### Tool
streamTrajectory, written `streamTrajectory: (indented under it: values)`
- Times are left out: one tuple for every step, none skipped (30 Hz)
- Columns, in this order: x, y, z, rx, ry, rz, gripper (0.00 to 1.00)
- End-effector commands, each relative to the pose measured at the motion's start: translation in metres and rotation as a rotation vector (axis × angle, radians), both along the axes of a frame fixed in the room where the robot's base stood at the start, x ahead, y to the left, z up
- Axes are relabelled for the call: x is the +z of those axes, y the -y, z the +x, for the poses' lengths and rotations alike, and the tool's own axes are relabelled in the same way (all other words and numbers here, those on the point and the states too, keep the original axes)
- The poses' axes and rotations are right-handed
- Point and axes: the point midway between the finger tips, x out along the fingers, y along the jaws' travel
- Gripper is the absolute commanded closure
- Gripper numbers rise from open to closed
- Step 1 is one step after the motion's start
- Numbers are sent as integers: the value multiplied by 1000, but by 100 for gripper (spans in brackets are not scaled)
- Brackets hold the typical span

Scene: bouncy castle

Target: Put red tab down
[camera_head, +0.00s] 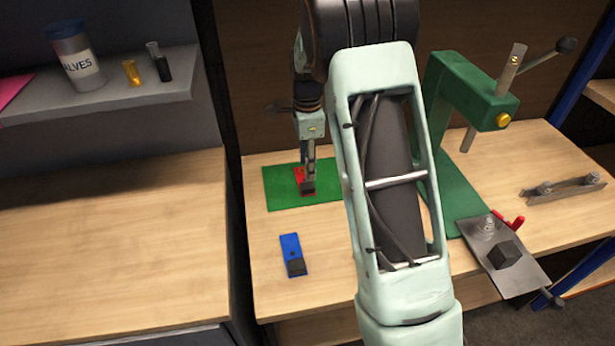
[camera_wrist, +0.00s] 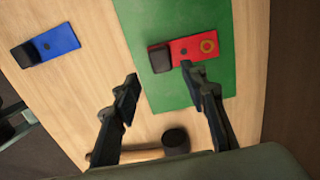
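The red tab (camera_wrist: 195,48) lies flat on the green mat (camera_wrist: 188,17). It has a dark block at one end and a ring mark near the other. In the head view the red tab (camera_head: 299,173) is partly covered by my gripper (camera_head: 308,168), which points down over it. In the wrist view my gripper (camera_wrist: 158,80) has its two fingers spread apart with nothing between them. The red tab lies just beyond the fingertips, nearer the right finger. I cannot tell the exact height of the fingers above the mat.
A blue tab (camera_head: 291,250) with a dark block lies on the wooden table (camera_head: 270,290). A green press (camera_head: 445,110) and a metal plate (camera_head: 512,270) stand to the right of my arm. A dark-headed tool (camera_wrist: 175,140) lies close to my gripper. A shelf (camera_head: 130,92) is at left.

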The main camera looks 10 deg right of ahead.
Motion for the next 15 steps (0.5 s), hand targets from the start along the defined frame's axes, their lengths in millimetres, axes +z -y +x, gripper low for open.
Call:
streamTrajectory:
  values:
    - [12, 0, 1, 1, 5, 0, 60]
    - [17, 0, 1, 1, 4, 0, 60]
    - [24, 0, 1, 1, 3, 0, 60]
    - [29, 0, 1, 0, 3, 0, 60]
    - [34, 0, 1, 0, 3, 0, 60]
    - [39, 0, 1, 0, 3, 0, 60]
    - [42, 0, 1, 0, 2, 0, 60]
    - [44, 0, 0, 0, 1, 0, 60]
    - [47, 0, 0, 0, 0, 0, 60]
    - [49, 0, 0, 0, 0, 0, 60]
    - [50, 0, 0, 0, 0, 0, 60]
    - [51, 0, 0, 0, 0, 0, 60]
    - [52, 0, 0, 0, 0, 0, 60]
    - [52, 0, 0, 0, -1, 0, 60]
    - [52, 0, 0, 0, -1, 0, 60]
